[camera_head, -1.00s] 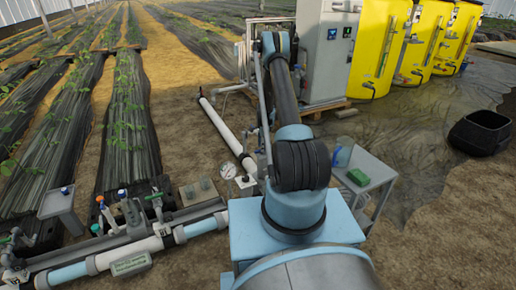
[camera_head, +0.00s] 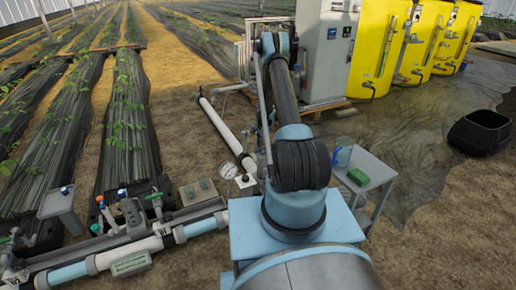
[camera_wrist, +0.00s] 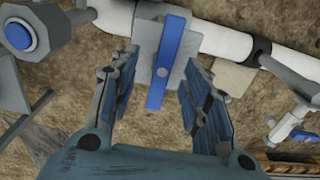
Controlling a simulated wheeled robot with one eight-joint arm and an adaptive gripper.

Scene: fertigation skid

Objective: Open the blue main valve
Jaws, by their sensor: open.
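The blue main valve shows in the wrist view as a grey body (camera_wrist: 147,38) on a white pipe (camera_wrist: 228,42), with a flat blue handle (camera_wrist: 165,65) on its face. The handle lies crosswise to the pipe. My gripper (camera_wrist: 163,68) is open, with one finger to the left of the handle and one to the right. The handle's lower part reaches between the fingers, with a gap visible on both sides. The depth between fingertips and handle is hard to tell. In the head view my arm hides this valve and my gripper.
A round blue knob (camera_wrist: 18,36) on a grey fitting is left of the valve, and a smaller blue-handled valve (camera_wrist: 300,134) is at right. In the head view, a grey cabinet (camera_head: 325,50), yellow tanks (camera_head: 378,45) and a small table (camera_head: 373,168) stand nearby.

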